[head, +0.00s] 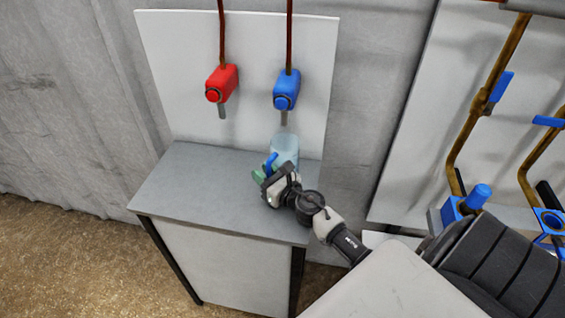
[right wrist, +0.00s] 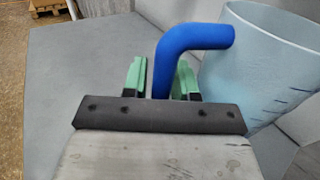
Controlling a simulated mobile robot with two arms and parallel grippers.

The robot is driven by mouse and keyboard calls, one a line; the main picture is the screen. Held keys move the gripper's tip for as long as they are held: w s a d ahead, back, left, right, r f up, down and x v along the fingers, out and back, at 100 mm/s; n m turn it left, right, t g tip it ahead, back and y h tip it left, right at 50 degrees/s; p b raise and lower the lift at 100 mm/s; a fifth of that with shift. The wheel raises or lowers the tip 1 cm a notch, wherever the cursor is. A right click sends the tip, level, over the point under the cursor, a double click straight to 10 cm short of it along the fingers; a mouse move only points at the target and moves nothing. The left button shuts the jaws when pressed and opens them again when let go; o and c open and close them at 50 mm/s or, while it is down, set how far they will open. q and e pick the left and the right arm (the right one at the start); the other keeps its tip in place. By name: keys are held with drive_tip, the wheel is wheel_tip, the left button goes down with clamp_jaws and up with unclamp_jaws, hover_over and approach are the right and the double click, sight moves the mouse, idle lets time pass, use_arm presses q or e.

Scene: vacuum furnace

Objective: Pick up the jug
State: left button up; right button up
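The jug (head: 284,148) is pale blue and translucent, and stands upright on the grey table under the blue tap. Its bent blue handle (head: 270,163) points toward my right gripper (head: 266,172). In the right wrist view the jug's body (right wrist: 268,65) is at the right, with dark measuring marks. There its blue handle (right wrist: 192,40) passes between the two green fingers of my right gripper (right wrist: 160,68). The fingers are apart, with a gap showing on each side of the handle. Part of the handle is hidden behind the gripper's palm. My left gripper is not in view.
The grey table (head: 200,195) is otherwise clear, with free room to the left. A red tap (head: 221,83) and a blue tap (head: 287,90) stick out from the white back panel (head: 180,60) above it. Brown pipes with blue handles (head: 501,87) stand at the right.

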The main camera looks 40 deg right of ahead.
clamp_jaws()
drive_tip(key=shift+r, duration=0.2)
